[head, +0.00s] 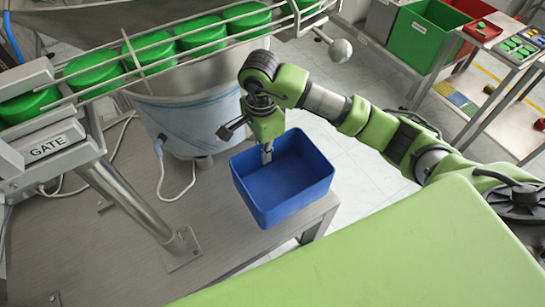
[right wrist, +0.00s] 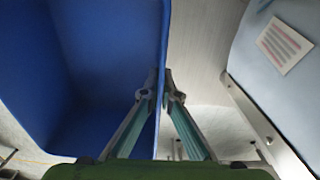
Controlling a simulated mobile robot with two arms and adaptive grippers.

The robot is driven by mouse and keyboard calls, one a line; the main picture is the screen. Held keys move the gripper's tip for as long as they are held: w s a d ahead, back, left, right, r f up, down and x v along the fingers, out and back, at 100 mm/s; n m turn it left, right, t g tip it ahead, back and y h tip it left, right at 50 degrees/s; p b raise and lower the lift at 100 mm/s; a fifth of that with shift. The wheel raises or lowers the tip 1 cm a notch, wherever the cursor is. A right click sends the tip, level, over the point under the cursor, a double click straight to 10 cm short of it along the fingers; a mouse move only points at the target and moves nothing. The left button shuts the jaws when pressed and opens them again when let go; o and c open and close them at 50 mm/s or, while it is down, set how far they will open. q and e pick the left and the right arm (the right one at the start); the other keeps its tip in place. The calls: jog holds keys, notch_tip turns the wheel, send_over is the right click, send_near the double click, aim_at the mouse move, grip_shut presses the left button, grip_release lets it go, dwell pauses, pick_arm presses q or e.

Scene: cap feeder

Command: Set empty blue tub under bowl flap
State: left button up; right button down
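The empty blue tub (head: 283,205) is at the right part of the grey metal table in the head view, just right of the feeder bowl. My right gripper (head: 267,155) comes down from above onto the tub's far wall. In the right wrist view, the tub (right wrist: 100,60) fills the left side, and the fingers (right wrist: 164,92) stand on either side of its wall, shut on it. I cannot tell whether the tub rests on the table or hangs just above it. The bowl (head: 185,120) is a large metal drum with a bluish lower band. I cannot make out its flap. My left gripper is not in view.
A green bin (head: 423,38) and a side table with trays (head: 515,48) are at the upper right.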

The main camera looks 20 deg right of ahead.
jog(key=w+d+f, duration=0.1)
jog(key=d+f, duration=0.1)
jog(key=f, duration=0.1)
jog(key=w+d+f, duration=0.1)
jog(key=f, duration=0.1)
jog(key=shift+w+f+p, duration=0.1)
jog(key=shift+w+p, duration=0.25)
jog(key=shift+p, duration=0.05)
notch_tip(320, 180, down, 3)
jog(key=shift+f+p, duration=0.1)
jog(key=shift+p, duration=0.6)
jog(key=shift+w+d+f, duration=0.1)
jog(key=shift+f, duration=0.1)
jog(key=c, duration=2.7)
grip_release()
jog(key=o, duration=0.4)
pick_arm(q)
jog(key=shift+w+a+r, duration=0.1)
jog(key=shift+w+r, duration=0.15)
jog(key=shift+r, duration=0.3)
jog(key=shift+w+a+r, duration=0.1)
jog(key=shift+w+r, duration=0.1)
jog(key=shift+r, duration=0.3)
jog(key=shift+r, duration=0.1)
pick_arm(e)
jog(key=shift+r, duration=0.1)
